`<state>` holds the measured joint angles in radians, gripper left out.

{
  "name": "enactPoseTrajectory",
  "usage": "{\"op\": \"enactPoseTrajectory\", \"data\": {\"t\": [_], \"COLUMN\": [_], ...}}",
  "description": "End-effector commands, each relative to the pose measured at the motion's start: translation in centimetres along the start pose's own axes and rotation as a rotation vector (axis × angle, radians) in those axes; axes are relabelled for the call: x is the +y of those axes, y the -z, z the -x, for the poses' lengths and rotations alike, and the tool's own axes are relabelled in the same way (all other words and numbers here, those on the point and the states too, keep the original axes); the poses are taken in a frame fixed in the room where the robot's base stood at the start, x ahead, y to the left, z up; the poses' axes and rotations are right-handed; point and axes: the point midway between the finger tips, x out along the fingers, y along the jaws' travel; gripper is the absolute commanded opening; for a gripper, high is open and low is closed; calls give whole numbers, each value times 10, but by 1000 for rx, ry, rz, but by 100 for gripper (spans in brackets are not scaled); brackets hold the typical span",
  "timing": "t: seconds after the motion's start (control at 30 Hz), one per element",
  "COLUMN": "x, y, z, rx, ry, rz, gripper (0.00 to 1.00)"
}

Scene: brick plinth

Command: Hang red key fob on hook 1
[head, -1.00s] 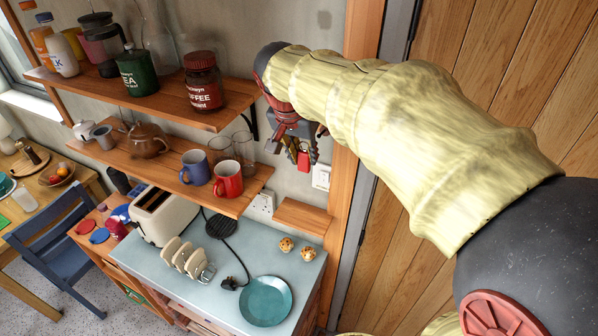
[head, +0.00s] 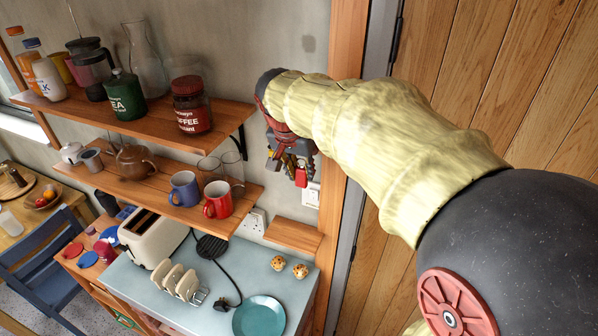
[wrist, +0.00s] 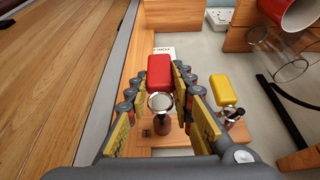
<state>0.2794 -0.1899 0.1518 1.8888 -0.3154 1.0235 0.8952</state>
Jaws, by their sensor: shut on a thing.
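The red key fob (wrist: 160,71) is between the fingers of my gripper (wrist: 160,88) in the wrist view, its metal ring toward the camera. My gripper is shut on it. In the head view the red fob (head: 301,177) hangs below my gripper (head: 290,155), close to the wall beside the wooden post. A small wooden board (wrist: 185,136) with pegs lies below the fob in the wrist view. A yellow fob (wrist: 223,90) hangs at a peg to the right. The fingers partly cover the board; I cannot read any hook numbers or tell whether the ring touches a peg.
Wooden shelves (head: 150,190) with mugs, glasses and jars stand left of my gripper. A small wooden ledge (head: 293,235) and wall sockets are below it. The wooden post (head: 338,150) and plank door (head: 490,100) are to the right. A counter with a toaster lies below.

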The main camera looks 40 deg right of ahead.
Motion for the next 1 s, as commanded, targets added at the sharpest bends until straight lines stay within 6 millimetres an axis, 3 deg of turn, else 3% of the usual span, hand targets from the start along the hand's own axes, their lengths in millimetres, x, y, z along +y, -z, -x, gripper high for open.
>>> {"op": "enactPoseTrajectory", "data": {"t": [1.0], "x": [0], "y": [46], "z": [-29], "rx": [-1], "ry": [0], "rz": [-1], "gripper": [4]}}
